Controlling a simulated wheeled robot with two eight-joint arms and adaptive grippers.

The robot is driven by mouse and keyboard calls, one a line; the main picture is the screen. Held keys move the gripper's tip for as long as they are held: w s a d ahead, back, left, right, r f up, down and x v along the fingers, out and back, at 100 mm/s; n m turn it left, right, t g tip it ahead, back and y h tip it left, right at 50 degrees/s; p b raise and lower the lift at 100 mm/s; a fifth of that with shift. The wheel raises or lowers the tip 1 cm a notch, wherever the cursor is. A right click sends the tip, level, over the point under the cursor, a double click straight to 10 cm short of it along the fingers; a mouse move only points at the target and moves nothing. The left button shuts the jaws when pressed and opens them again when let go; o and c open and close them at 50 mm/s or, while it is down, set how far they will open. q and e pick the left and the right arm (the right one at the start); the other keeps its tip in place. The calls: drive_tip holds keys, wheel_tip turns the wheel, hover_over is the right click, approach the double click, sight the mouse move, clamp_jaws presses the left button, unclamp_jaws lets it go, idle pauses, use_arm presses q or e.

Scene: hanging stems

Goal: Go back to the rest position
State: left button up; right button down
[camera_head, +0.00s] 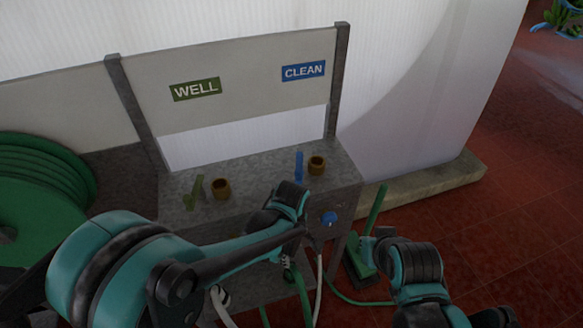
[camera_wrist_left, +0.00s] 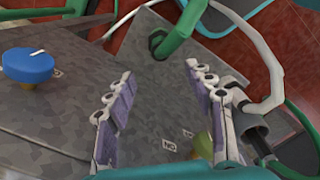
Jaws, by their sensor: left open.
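My left arm reaches in from the left in the head view, over the front of a grey metal stand. My left gripper (camera_wrist_left: 157,76) is open in the left wrist view, with nothing between its fingers. Its fingers face the stand's grey panel, apart from the blue knob (camera_wrist_left: 28,66). This knob also shows on the stand's front in the head view (camera_head: 329,217). In the head view the left gripper's fingers are hard to make out behind the arm. My right arm shows at the lower right; its fingers cannot be made out clearly.
The stand's top (camera_head: 262,176) carries two brown pots (camera_head: 221,188) (camera_head: 317,165), and green and blue upright pieces. WELL (camera_head: 195,89) and CLEAN (camera_head: 303,71) signs hang behind. A green hose reel (camera_head: 35,190) stands left. Hoses hang near the left gripper. Red floor is open at right.

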use_arm(q)
drive_tip(key=s+a+r+m+t, duration=0.2)
drive_tip(key=a+r+m, duration=0.4)
drive_tip(key=a, duration=0.3)
drive_tip(key=s+a+r+m+t, duration=0.3)
drive_tip(key=a+r+m+t, duration=0.2)
drive_tip(key=a+r, duration=0.3)
drive_tip(key=shift+a+m, duration=0.4)
drive_tip(key=shift+m, duration=0.4)
drive_tip(key=shift+s, duration=0.1)
